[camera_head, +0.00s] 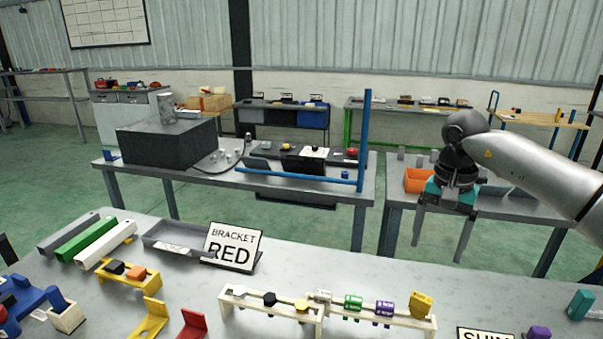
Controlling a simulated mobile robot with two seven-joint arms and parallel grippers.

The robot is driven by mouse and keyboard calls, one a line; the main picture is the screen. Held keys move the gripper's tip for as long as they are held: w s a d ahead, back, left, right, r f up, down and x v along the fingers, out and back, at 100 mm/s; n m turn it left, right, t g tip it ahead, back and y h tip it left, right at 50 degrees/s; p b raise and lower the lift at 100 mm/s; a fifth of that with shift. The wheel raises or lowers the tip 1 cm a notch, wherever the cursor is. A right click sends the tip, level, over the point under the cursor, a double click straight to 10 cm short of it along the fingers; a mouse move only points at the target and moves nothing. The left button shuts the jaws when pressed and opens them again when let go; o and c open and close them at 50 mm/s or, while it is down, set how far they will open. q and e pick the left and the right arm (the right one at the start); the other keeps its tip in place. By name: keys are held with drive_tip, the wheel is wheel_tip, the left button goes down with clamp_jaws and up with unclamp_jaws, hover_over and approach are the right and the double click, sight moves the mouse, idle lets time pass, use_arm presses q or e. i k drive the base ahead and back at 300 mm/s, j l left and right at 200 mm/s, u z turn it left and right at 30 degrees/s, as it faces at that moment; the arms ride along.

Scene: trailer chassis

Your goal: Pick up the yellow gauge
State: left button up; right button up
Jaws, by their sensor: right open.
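A yellow block-shaped piece (420,304), which looks like the yellow gauge, sits at the right end of a cream rack (380,317) on the near table. My right gripper (438,248) is open and empty, fingers pointing down, above and beyond the rack. It is apart from the yellow pieces. My left gripper is not in view.
White, green and purple pieces (384,308) stand close beside the yellow one. A "BRACKET RED" sign (233,248) stands by a grey tray (172,239). Other small parts lie at the left. The near table (340,265) is clear behind the rack. A blue post (364,140) rises from the table behind.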

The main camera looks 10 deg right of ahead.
sight(420, 304)
drive_tip(key=k, duration=2)
